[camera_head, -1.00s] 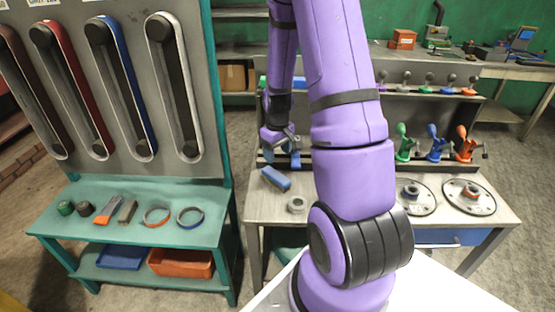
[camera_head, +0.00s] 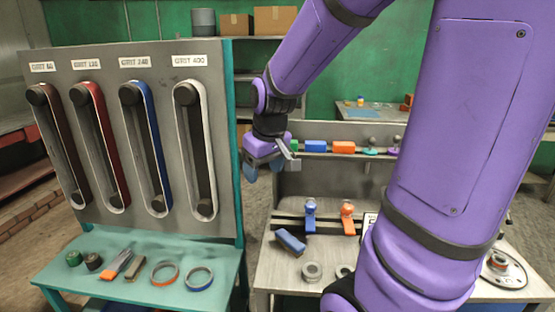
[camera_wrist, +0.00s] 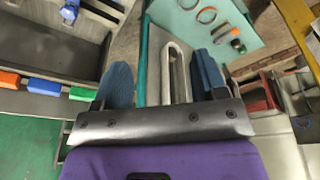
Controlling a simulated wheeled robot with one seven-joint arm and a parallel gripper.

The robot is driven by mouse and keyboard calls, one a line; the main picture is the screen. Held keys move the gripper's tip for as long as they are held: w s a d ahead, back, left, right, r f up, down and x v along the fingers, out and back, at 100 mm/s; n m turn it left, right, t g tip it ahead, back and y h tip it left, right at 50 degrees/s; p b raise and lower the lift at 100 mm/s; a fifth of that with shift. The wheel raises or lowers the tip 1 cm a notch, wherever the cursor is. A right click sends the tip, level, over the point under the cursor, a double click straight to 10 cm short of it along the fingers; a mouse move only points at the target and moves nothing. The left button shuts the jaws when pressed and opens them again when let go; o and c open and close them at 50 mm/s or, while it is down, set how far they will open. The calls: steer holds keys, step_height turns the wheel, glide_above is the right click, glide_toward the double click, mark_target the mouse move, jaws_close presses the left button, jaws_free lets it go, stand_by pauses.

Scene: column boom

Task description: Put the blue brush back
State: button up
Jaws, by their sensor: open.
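The blue brush (camera_head: 290,240), a blue block with a grey underside, lies at an angle on the left part of the grey workbench (camera_head: 275,275) in the head view. My gripper (camera_head: 264,170) is up and to the left of it in that view, apart from it, fingers spread. In the wrist view the gripper (camera_wrist: 162,85) shows two blue-grey fingers wide apart with nothing held between them.
A shelf behind the bench bears blue (camera_head: 315,146) and orange (camera_head: 343,146) blocks. Blue (camera_head: 310,215) and orange (camera_head: 348,217) clamp-like tools stand below. A teal stand (camera_head: 215,255) with belts and rings is at left.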

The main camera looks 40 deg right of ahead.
steer(key=s+a+r+t, duration=0.1)
steer(key=s+a+r, duration=0.3)
steer(key=s, duration=0.3)
steer(key=s+a+r+t, duration=0.1)
steer(key=s+a+r, duration=0.3)
steer(key=s, duration=0.3)
steer(key=shift+a+r, duration=0.35)
steer(key=shift+r, duration=0.45)
